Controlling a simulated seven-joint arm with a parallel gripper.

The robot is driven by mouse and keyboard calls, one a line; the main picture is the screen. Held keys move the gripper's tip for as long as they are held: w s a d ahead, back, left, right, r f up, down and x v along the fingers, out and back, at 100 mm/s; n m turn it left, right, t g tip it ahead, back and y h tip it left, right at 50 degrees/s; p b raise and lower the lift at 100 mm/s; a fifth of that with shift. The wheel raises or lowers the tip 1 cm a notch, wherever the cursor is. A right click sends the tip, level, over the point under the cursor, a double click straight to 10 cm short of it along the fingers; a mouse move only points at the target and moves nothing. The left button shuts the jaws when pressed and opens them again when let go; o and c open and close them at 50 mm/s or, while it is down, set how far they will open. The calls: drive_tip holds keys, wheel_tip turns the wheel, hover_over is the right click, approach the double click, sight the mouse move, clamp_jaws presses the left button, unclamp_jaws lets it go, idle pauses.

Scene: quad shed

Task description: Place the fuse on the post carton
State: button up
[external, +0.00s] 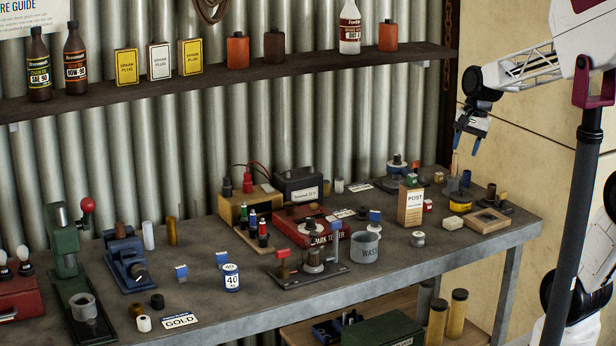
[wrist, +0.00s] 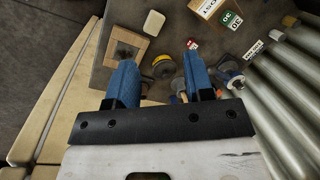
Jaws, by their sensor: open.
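The post carton (external: 410,207) is a tan upright box with a white POST label, right of the bench's middle. In the wrist view the carton (wrist: 207,8) is at the top edge, partly cut off. A small red-and-white block (external: 427,205) stands right of the carton, also in the wrist view (wrist: 192,44). I cannot tell for certain which block is the fuse. My gripper (external: 468,145) is open and empty, high above the bench's right end.
Below my gripper are a yellow tape roll (external: 460,203), a wooden frame tray (external: 487,220) and dark cylindrical parts (external: 491,192). A grey waste cup (external: 365,247) and red spark tester (external: 312,226) stand left of the carton.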

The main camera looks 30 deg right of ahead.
drive_tip(key=s+d+f+n+h, duration=0.1)
drive_tip(key=s+d+n, duration=0.1)
drive_tip(key=s+n, duration=0.3)
drive_tip(key=s+d+f+n+t+h, duration=0.1)
drive_tip(key=s+n, duration=0.4)
drive_tip(key=s, duration=0.5)
drive_tip(key=shift+s+d+f+t+h, duration=0.25)
drive_tip(key=shift+d+f+t+h, duration=0.1)
drive_tip(key=shift+f, duration=0.4)
